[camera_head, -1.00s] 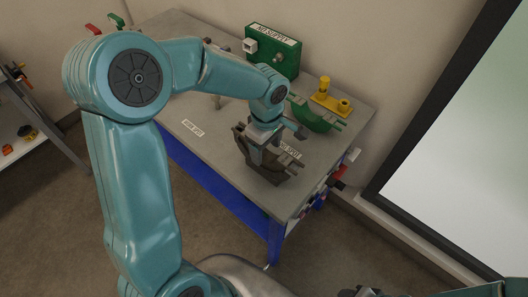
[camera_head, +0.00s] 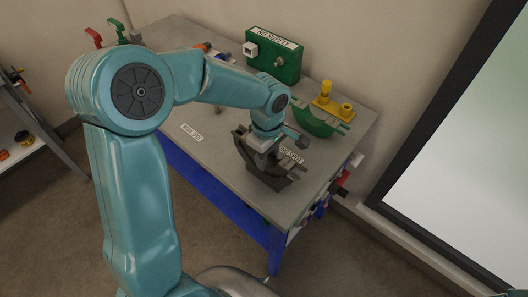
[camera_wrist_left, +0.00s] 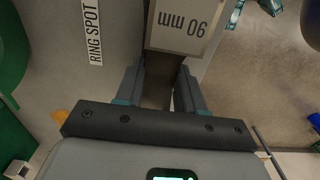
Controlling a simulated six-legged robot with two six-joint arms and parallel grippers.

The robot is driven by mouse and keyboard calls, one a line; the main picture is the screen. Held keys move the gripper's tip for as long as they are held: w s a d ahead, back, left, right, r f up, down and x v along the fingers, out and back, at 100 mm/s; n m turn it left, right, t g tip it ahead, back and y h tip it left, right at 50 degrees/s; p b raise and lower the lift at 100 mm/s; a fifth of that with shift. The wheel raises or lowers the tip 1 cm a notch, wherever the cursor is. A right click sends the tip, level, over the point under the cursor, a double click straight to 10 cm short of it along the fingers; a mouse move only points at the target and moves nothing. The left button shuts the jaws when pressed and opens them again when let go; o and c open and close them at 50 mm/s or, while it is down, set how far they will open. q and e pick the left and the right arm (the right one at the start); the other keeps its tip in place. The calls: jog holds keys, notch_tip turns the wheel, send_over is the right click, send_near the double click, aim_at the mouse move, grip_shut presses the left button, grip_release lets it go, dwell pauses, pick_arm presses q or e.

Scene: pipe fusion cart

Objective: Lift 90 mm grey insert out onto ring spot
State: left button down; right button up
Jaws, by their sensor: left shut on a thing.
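The dark grey curved insert (camera_head: 268,177) is at the near right part of the table, beside the ring spot label (camera_head: 291,155). My left gripper (camera_head: 262,158) comes down on it from above and is shut on it. In the left wrist view the jaws (camera_wrist_left: 158,92) close on a narrow grey part of the insert, with its "90 mm" label (camera_wrist_left: 182,27) just beyond them. The "RING SPOT" label (camera_wrist_left: 92,32) lies to the left of the insert there. I cannot tell whether the insert touches the table. My right gripper does not show.
The table (camera_head: 215,150) carries a green box (camera_head: 273,55) at the back, a green curved piece (camera_head: 315,122) and a yellow fixture (camera_head: 331,101) at the right. Another label (camera_head: 191,132) lies left of the insert, with bare table around it. A wall stands behind.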

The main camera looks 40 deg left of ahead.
pick_arm(q)
jog(key=shift+r+p, duration=1.85)
jog(key=shift+r, duration=1.15)
